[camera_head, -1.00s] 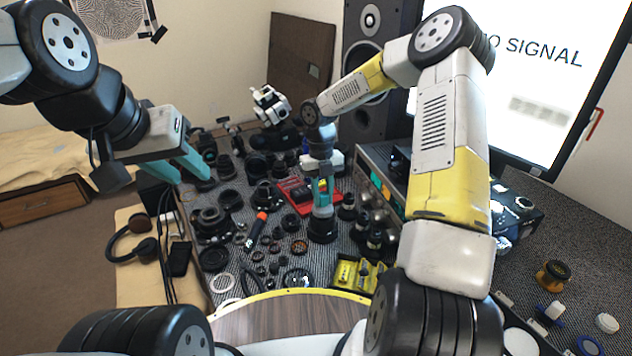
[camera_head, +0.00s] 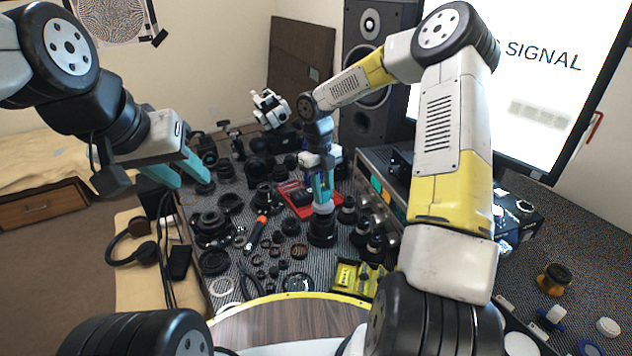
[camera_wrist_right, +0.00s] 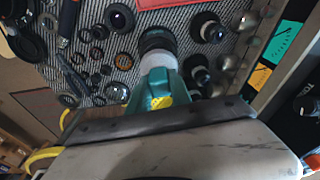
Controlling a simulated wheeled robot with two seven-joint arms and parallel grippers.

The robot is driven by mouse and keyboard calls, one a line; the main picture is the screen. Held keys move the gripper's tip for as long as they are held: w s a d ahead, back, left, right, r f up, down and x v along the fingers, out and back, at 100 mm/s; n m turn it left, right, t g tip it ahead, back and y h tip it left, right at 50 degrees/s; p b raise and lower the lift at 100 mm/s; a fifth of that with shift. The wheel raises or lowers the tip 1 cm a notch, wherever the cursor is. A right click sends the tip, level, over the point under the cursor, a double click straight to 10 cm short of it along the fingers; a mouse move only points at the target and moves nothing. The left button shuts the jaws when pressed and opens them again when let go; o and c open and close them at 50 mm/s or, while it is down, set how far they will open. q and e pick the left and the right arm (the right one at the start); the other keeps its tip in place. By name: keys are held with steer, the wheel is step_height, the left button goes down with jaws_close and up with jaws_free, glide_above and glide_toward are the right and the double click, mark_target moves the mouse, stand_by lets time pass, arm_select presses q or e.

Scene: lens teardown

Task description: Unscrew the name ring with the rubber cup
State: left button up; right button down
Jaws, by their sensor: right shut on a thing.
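My right gripper (camera_head: 322,192) points down over the middle of the mat. Its teal fingers are shut on a pale grey cup (camera_head: 323,208), which looks like the rubber cup. In the right wrist view my right gripper (camera_wrist_right: 156,88) has the pale cup (camera_wrist_right: 157,63) at its fingertips. Directly beneath the cup stands a black lens (camera_head: 322,232), upright; it also shows in the right wrist view (camera_wrist_right: 157,40). The cup appears to touch the lens top. The name ring is hidden under the cup. My left gripper (camera_head: 188,174) is open and empty above the left edge.
Several black lens parts (camera_head: 212,224) crowd the mat on the left, and more lenses (camera_head: 377,247) stand right of the held cup. A red tray (camera_head: 300,208) lies behind, an orange-handled tool (camera_head: 257,230) to the left, and a yellow case (camera_head: 357,278) in front.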

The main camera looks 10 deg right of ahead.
steer(key=shift+r, duration=0.15)
steer(key=shift+r, duration=1.4)
